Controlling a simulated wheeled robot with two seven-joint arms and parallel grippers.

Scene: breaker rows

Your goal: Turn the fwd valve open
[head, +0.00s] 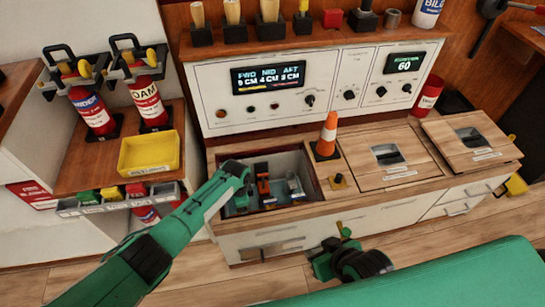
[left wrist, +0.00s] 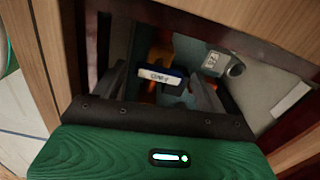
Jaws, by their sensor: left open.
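An open compartment (head: 300,163) in the counter top holds several small fittings, among them an orange-and-dark one (head: 263,186) and a grey-and-blue one (head: 295,186). Which of them is the fwd valve I cannot tell in the head view. My left gripper (head: 243,197) reaches down into its left side. In the left wrist view my left gripper (left wrist: 160,88) is open, its dark fingers on either side of a blue piece with a white label (left wrist: 161,77), over an orange part. The label is too blurred to read surely. My right gripper (head: 341,234) is low in front of the counter, its jaws unclear.
An orange cone (head: 327,135) stands at the compartment's back right corner. Two wooden lids (head: 395,175) (head: 478,155) lie to the right. A control panel (head: 310,92) stands behind. A yellow tray (head: 147,154) and extinguishers (head: 92,108) are at left.

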